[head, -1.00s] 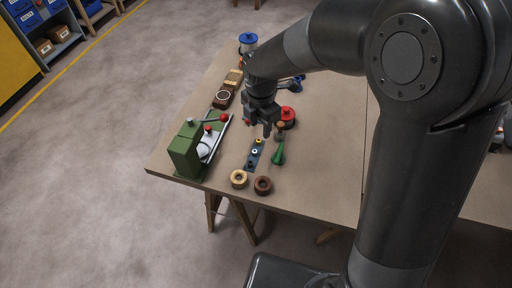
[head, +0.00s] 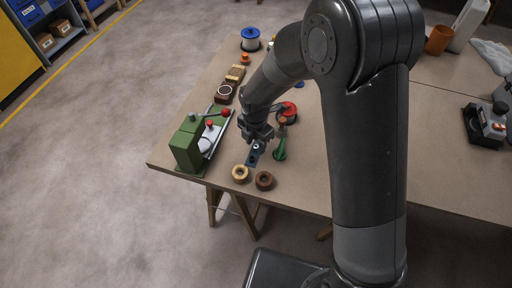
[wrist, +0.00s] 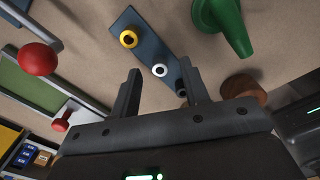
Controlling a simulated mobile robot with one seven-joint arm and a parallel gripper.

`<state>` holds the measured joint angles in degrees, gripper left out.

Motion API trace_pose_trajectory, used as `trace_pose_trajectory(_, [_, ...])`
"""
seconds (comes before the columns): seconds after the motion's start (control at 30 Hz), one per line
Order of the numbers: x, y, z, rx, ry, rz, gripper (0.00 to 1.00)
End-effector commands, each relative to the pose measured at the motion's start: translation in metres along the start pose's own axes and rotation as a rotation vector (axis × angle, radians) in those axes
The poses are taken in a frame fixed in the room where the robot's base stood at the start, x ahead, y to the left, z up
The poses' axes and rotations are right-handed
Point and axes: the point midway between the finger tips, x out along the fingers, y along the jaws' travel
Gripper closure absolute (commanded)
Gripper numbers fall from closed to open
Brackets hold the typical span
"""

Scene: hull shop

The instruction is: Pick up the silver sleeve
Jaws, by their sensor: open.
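The silver sleeve (wrist: 160,70) is a small pale ring in the middle of a dark blue-grey strip (wrist: 150,42). A yellow sleeve (wrist: 129,38) is at one end of the strip and a dark sleeve (wrist: 182,92) is towards the other end, partly beside a finger. My gripper (wrist: 159,65) is open and empty. In the wrist view the silver sleeve shows between its two fingers; I cannot tell the remaining height. In the head view my gripper (head: 258,143) is over the strip (head: 252,159) and hides much of it.
A green press (head: 186,146) with red knobs stands left of the strip. A green cone-shaped tool (head: 280,150) stands close on the right, with a red spool (head: 289,108) behind. A tan ring (head: 240,173) and a brown ring (head: 264,180) lie near the front edge.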

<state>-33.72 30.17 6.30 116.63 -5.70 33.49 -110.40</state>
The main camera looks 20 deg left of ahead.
Motion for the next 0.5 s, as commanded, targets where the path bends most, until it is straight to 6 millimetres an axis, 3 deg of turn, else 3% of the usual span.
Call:
trace_pose_trajectory(0.3, [0.0065, -0.0003, 0.0004, 0.001, 0.000, 0.000, 0.58])
trace_pose_trajectory(0.5, [0.0063, -0.0002, 0.0003, 0.001, 0.000, 0.000, 0.75])
